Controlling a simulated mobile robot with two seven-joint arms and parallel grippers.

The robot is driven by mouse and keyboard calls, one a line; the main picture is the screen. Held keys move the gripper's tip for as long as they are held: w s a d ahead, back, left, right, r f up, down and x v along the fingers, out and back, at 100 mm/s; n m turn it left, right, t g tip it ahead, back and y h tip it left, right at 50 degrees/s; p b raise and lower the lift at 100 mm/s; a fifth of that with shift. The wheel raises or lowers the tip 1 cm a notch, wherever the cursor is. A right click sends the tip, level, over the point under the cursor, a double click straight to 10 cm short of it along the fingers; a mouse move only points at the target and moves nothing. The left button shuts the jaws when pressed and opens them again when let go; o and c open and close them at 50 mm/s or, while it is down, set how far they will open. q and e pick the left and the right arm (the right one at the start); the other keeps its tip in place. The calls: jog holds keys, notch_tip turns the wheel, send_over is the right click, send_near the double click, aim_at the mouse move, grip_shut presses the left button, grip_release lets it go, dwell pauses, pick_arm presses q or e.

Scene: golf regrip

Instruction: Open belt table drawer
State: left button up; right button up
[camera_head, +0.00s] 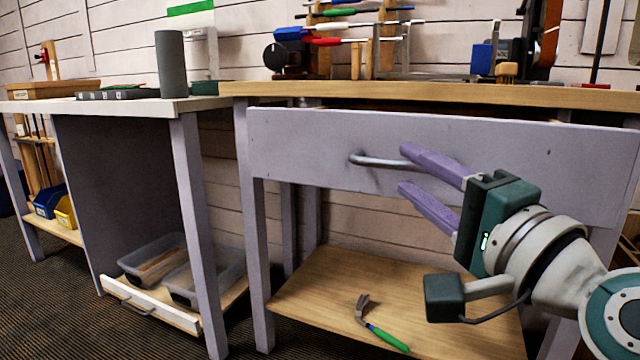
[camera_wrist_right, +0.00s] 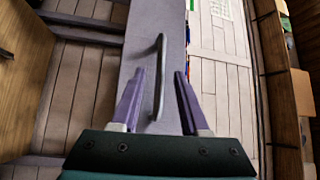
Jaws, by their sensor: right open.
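The belt table drawer (camera_head: 300,148) has a pale lavender front under the wooden tabletop. Its front stands a little out from the table, with a dark gap along its top edge. The grey bar handle (camera_head: 372,160) is on the front, and it also shows in the wrist view (camera_wrist_right: 160,80). My right gripper (camera_head: 403,170) is open at the handle, its purple fingers one above the other in the head view. The handle's right part is hidden behind the fingers in the head view. My left gripper is not in view.
The wooden tabletop (camera_head: 420,94) carries a rack of clubs and tools. A hammer with a green grip (camera_head: 380,330) lies on the lower shelf (camera_head: 330,285). Another table (camera_head: 110,106) stands at left, with clear bins (camera_head: 200,280) below it.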

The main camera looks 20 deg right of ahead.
jog(key=s, duration=0.6)
jog(key=shift+s+a+f, duration=0.25)
jog(key=shift+f, duration=0.15)
